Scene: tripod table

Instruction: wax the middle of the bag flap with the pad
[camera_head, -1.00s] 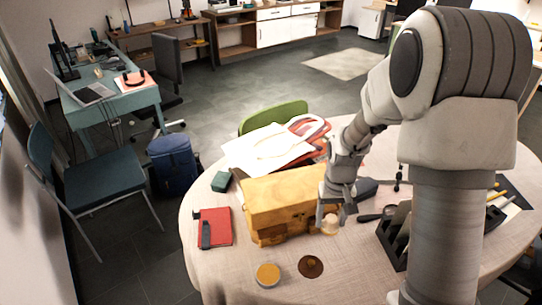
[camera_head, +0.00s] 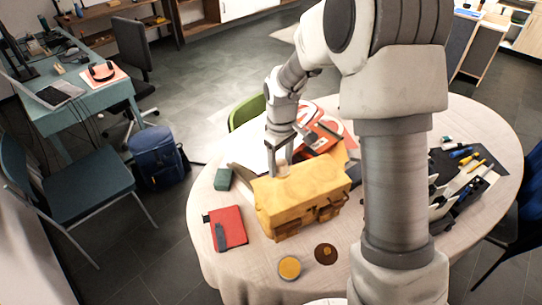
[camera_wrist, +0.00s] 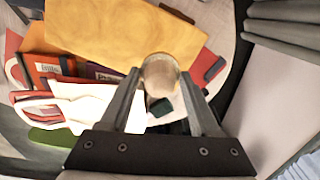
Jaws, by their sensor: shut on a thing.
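The yellow-tan leather bag (camera_head: 305,196) lies on the round table, its broad flap (camera_wrist: 120,25) facing up and its pocketed side toward the front. My gripper (camera_head: 281,164) points down over the back part of the bag's top. It is shut on a pale round pad (camera_wrist: 160,72), which also shows between the fingers in the head view (camera_head: 282,168). In the wrist view the pad overlaps the flap's edge. I cannot tell whether the pad touches the leather. The pad's working face is hidden.
An open tin of orange wax (camera_head: 289,267) and a dark round disc (camera_head: 326,253) lie in front of the bag. A red notebook (camera_head: 229,225) and a green block (camera_head: 223,179) are left. A tool rack (camera_head: 442,205) stands right. Papers and folders lie behind.

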